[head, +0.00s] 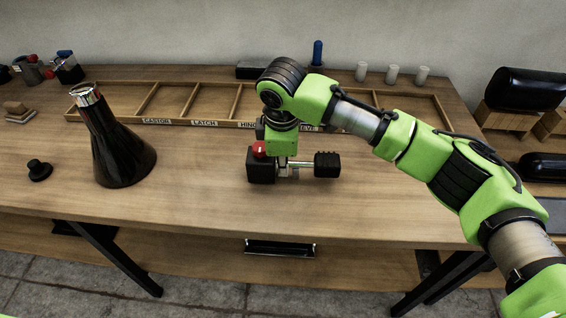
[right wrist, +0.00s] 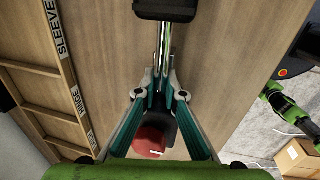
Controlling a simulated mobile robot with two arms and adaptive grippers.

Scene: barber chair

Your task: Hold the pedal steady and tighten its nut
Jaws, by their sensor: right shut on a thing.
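The pedal stands on the bench top near its middle. It has a black block (head: 261,172), a short chrome rod (right wrist: 163,45) and a black ribbed pad (head: 327,165), which also shows at the top of the right wrist view (right wrist: 165,9). A red rounded part (head: 259,149) sits at the block; in the right wrist view it (right wrist: 150,142) lies between my fingers. I cannot make out a separate nut. My right gripper (right wrist: 164,84) points down over the pedal, its fingertips shut on the chrome rod. My left gripper is not in view.
A wooden compartment tray (head: 112,118) with labels lies behind the pedal. A black cone with a chrome top (head: 122,150) and a small black knob (head: 39,171) stand at left. White cylinders (head: 392,74) stand at the back. The bench front is clear.

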